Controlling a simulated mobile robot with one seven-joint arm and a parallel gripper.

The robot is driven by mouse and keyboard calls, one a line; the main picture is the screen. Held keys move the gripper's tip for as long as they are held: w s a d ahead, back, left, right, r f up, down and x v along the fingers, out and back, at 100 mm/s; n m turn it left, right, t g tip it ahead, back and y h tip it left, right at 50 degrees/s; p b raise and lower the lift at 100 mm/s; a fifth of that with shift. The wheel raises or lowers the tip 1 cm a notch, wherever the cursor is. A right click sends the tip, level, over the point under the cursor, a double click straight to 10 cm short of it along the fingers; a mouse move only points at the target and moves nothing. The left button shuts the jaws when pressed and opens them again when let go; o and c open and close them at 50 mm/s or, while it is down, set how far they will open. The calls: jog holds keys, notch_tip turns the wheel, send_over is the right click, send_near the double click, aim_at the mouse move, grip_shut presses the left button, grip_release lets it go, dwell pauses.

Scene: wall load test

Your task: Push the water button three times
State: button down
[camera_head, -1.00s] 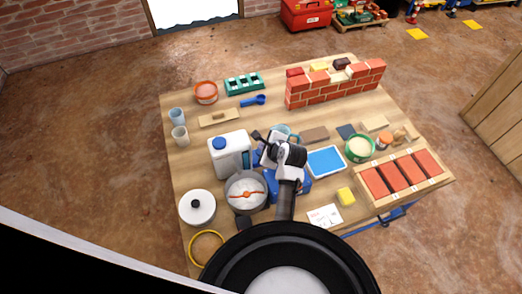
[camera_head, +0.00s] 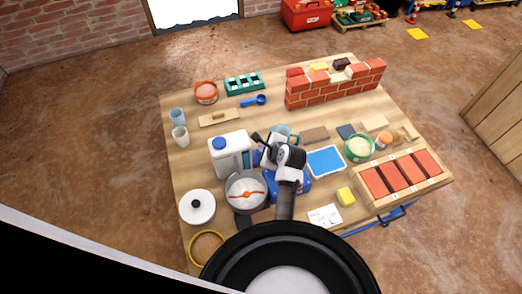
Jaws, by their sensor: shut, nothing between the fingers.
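A white jug with a blue cap (camera_head: 231,155) stands on the wooden table, left of my arm. A blue body (camera_head: 302,186) shows partly from under my arm, beside the grey pot. I cannot make out the water button; my arm hides much of this area. My gripper (camera_head: 257,138) is shut and empty, its dark tips just right of the jug's top. Whether the tips touch anything cannot be told. A teal mug (camera_head: 282,130) is partly hidden behind my gripper.
A grey pot (camera_head: 246,191) with orange marks stands close below the jug. A white lid (camera_head: 197,207) lies to its left. A blue tray (camera_head: 326,162), a green tub (camera_head: 359,148) and a brick crate (camera_head: 360,201) lie to the right. A brick wall (camera_head: 335,88) stands at the back.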

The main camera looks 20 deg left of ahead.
jog(key=shift+f, duration=0.7)
dwell(0.5)
jog(key=shift+r+p, duration=1.15)
jog(key=shift+p, duration=0.05)
notch_tip(320, 180, up, 3)
jog(key=shift+f+p, duration=0.15)
jog(key=shift+p, duration=1.1)
jog(key=shift+r, duration=1.15)
jog(key=shift+r, duration=0.1)
dwell(0.3)
notch_tip(320, 180, up, 4)
jog(key=shift+f, duration=0.2)
